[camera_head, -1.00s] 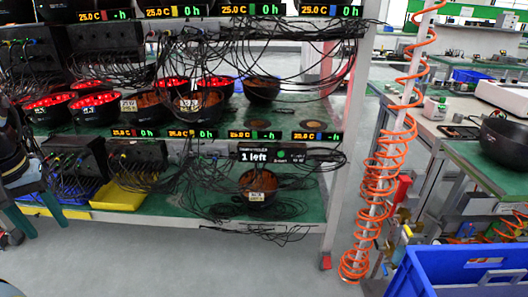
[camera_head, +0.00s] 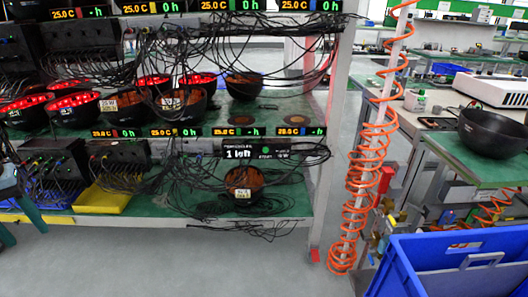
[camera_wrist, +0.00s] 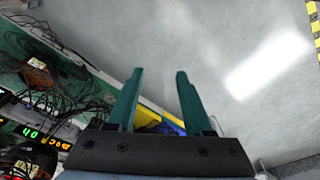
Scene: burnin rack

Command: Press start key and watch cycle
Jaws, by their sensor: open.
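The burn-in rack fills the left and middle of the head view. Label strips (camera_head: 175,132) on the shelf edge read 25.0 C, with 0 h or a dash. In the wrist view my gripper (camera_wrist: 154,75) is open and empty, its two teal fingers apart over the grey floor. The rack is off to its left, tilted.
Several bowl units glow red (camera_head: 72,103) on the middle shelf. Black cables hang around the rack. A yellow tray (camera_head: 103,200) is on the lower shelf. A post with a coiled orange hose (camera_head: 372,150) and a blue crate (camera_head: 400,265) stand at right. Floor in front is clear.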

